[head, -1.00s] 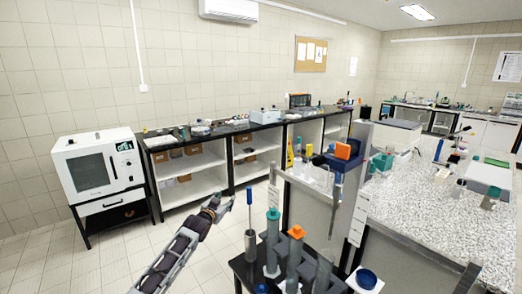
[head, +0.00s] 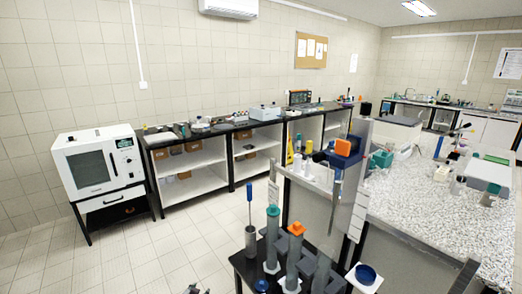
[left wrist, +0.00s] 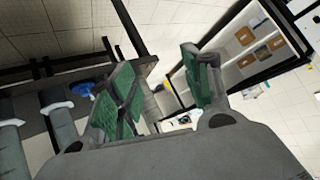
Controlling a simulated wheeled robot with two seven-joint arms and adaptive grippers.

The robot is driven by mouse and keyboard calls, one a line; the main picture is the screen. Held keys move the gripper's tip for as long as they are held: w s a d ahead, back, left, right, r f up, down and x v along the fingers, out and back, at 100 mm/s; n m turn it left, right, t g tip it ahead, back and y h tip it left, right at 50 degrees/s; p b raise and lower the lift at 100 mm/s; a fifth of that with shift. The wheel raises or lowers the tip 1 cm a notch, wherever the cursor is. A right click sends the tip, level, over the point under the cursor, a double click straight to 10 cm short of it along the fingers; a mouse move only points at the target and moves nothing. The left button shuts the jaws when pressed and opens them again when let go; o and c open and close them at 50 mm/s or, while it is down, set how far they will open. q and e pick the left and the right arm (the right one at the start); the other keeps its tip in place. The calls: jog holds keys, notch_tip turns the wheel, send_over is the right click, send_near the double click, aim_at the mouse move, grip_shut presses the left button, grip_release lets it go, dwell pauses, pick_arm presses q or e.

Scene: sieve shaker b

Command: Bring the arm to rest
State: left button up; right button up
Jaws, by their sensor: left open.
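My left gripper (left wrist: 162,92) shows in the left wrist view with its two green-padded fingers apart and nothing between them. In the head view only a small tip of my left arm (head: 193,289) shows at the bottom edge. My right gripper is in neither view.
A small dark table (head: 243,270) at the bottom centre holds upright tubes with a teal cap (head: 272,210) and an orange cap (head: 296,228). A speckled worktop (head: 430,215) is on the right. A white oven (head: 97,165) stands at the left. The tiled floor (head: 150,250) between is clear.

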pick_arm(q)
jog(key=s+a+f+n+g, duration=0.1)
jog(key=s+f+g, duration=0.2)
jog(key=s+f, duration=0.95)
jog(key=s+a+f+g, duration=0.1)
jog(key=s+f+g, duration=0.1)
jog(key=s+f, duration=1.05)
jog(key=s+d+f+g, duration=0.1)
jog(key=s+f+g, duration=0.1)
jog(key=s, duration=1.6)
jog(key=s+d+f+g, duration=0.2)
jog(key=s, duration=1.7)
jog(key=shift+s+n, duration=0.15)
jog(key=shift+n, duration=0.15)
